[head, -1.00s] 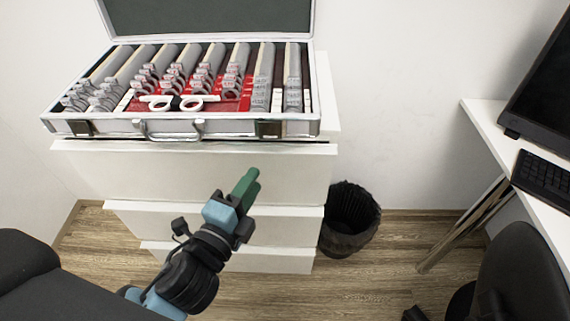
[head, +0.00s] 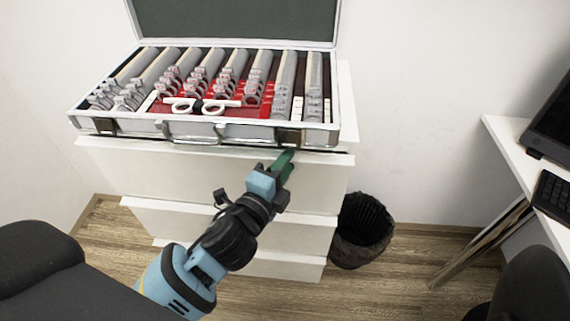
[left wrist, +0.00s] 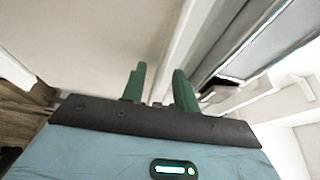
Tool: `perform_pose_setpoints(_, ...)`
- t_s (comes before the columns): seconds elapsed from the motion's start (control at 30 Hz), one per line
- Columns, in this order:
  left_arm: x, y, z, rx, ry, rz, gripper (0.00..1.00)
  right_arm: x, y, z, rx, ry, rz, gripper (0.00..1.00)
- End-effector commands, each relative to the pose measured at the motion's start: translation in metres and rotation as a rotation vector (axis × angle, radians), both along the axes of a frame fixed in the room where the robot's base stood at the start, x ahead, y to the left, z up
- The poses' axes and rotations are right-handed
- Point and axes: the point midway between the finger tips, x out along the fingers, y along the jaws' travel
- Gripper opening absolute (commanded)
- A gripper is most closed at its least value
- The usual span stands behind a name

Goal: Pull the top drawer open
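The top drawer (head: 170,170) is the upper white front of a three-drawer cabinet in the head view. A thin dark gap runs above its top edge; I cannot tell whether it stands slightly out. My left gripper (head: 287,161) is at the right part of that top edge, just below the metal case. In the left wrist view the two green fingers of my left gripper (left wrist: 159,72) stand apart, with nothing clearly held between them. Whether they touch the drawer is unclear. My right gripper is not in view.
An open metal case (head: 130,125) of lenses and white trial frames sits on the cabinet. A black bin (head: 362,230) stands right of the cabinet. A white desk (head: 510,135) with monitor and keyboard (head: 553,193) is at right. Black chairs (head: 535,285) fill the lower corners.

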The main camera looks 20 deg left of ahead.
Motion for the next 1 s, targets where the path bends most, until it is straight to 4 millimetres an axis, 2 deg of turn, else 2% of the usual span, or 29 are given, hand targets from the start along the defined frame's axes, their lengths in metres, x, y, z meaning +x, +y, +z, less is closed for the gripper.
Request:
perform_pose_setpoints(0.2, 0.0004, -0.0002, 0.0000, -0.001, 0.000, 0.000, 0.30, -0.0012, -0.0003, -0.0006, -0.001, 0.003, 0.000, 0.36)
perform_pose_setpoints(0.43, 0.0002, -0.0001, -0.0001, 0.000, 0.000, 0.000, 0.01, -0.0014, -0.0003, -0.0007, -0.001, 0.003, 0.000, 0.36)
perform_pose_setpoints(0.47, 0.0002, -0.0001, -0.0001, 0.000, 0.000, 0.000, 0.00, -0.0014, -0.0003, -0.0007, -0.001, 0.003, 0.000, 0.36)
perform_pose_setpoints(1.0, -0.0006, -0.0005, 0.0000, -0.001, 0.001, -0.001, 0.00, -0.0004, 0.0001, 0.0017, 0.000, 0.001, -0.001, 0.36)
